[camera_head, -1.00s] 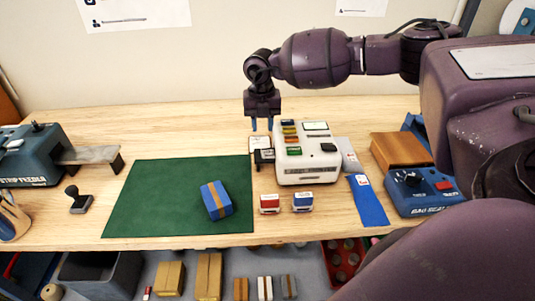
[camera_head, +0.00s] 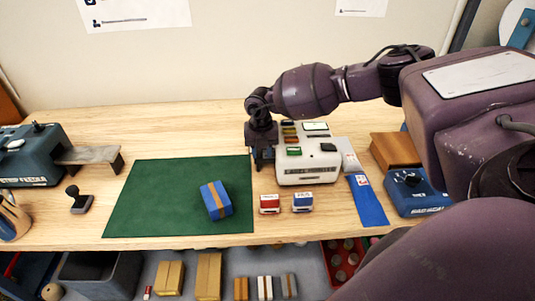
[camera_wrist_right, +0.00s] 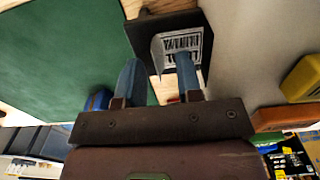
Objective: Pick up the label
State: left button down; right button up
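The label (camera_wrist_right: 181,43) is a white piece with a black barcode, on a dark outlet plate (camera_wrist_right: 150,26) at the side of the label printer. In the head view my right gripper hides it. My right gripper (camera_wrist_right: 158,68) points down at the label, its two blue fingers apart. One finger overlaps the label's near edge in the wrist view; I cannot tell whether it touches. In the head view the right gripper (camera_head: 263,160) is just left of the white label printer (camera_head: 308,171). My left gripper is not in view.
The green mat (camera_head: 140,205) lies left, with a blue box (camera_head: 208,203) banded in brown on it. A red stamp (camera_head: 269,204) and a blue stamp (camera_head: 302,202) stand in front of the printer. A blue strip (camera_head: 368,203) and a blue machine (camera_head: 415,195) are at the right.

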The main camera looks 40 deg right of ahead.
grip_shut()
dwell(0.3)
